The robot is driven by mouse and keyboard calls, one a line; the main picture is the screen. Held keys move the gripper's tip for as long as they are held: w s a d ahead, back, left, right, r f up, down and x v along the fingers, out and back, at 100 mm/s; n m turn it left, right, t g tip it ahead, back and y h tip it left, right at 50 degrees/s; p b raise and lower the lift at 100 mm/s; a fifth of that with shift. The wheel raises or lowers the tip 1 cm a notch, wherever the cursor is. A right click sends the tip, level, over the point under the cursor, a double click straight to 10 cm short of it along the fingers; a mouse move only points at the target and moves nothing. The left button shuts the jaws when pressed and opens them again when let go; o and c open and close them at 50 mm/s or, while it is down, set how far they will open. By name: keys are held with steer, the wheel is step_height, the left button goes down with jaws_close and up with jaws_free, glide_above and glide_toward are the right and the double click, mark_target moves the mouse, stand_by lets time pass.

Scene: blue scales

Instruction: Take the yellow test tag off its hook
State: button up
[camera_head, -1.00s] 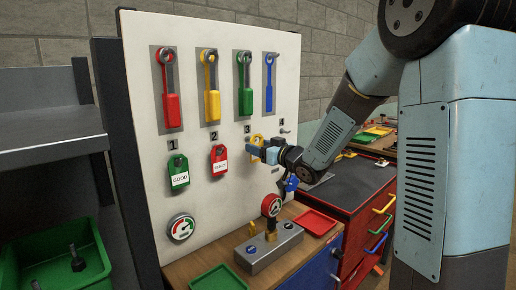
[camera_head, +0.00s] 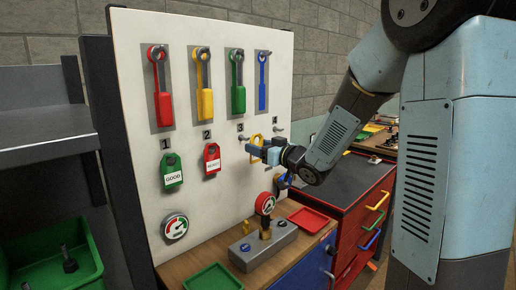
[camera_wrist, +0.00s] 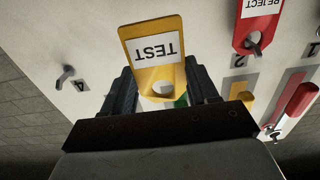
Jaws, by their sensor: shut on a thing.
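The yellow test tag (camera_wrist: 150,40) is between the fingers of my gripper (camera_wrist: 162,90), which is shut on it. In the wrist view it appears upside down, with its TEST label facing the camera and its hole at the lower end. In the head view the yellow tag (camera_head: 256,140) stands out from the white board, to the right of the number 3 label (camera_head: 240,127). A small hook (camera_head: 242,138) shows below that label, left of the tag. No hook is clearly visible through the tag's hole. My gripper in the head view (camera_head: 262,149) reaches in from the right.
The green GOOD tag (camera_head: 172,171) and red REJECT tag (camera_head: 212,160) hang to the left. Hook 4 (camera_wrist: 64,76) is bare. Coloured wrenches hang above. A gauge block (camera_head: 262,247), green tray (camera_head: 213,279) and red tray (camera_head: 309,219) are on the bench below.

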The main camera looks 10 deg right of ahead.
steer(key=shift+v, duration=1.15)
